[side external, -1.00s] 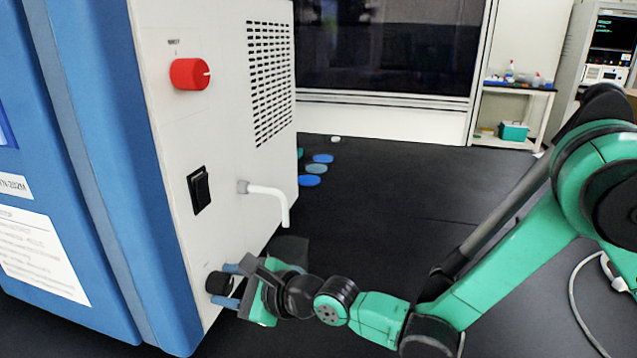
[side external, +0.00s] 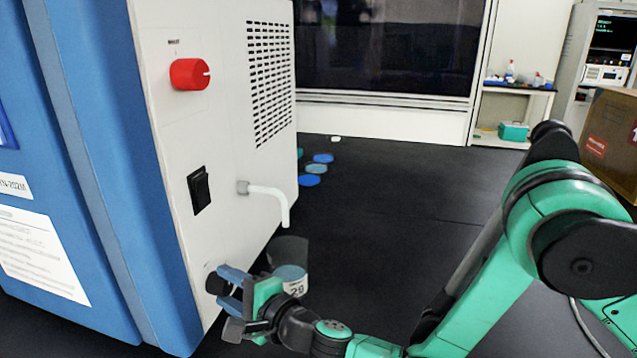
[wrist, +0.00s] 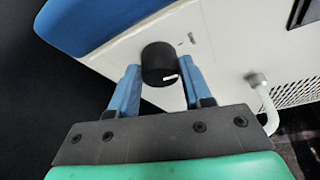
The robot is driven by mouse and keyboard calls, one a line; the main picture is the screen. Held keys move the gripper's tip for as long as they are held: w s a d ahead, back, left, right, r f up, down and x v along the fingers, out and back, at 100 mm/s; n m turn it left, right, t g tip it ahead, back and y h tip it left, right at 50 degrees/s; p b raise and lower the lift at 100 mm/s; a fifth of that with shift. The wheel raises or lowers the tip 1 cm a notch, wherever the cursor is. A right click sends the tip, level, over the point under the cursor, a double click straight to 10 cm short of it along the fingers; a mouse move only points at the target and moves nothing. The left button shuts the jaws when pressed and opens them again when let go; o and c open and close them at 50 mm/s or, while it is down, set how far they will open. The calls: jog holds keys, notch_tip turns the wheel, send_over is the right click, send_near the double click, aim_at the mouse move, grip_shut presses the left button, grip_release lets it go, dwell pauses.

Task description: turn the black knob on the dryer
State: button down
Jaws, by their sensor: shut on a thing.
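The black knob (wrist: 158,62) is low on the white side panel of the dryer (side external: 215,110). In the wrist view a white mark shows on its face, tilted slightly off level. My gripper (wrist: 158,82) has its blue fingers on either side of the knob and is shut on it. In the side view the knob (side external: 216,283) is partly hidden behind my gripper (side external: 230,285) at the panel's lower corner.
Above the knob are a red knob (side external: 190,74), a black rocker switch (side external: 199,189) and a bent white spout (side external: 270,193). A beaker (side external: 290,265) stands below the spout, close to my gripper. The dark table right of the dryer is mostly clear.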

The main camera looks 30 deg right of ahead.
dwell(0.5)
jog(key=shift+c, duration=1.8)
grip_release()
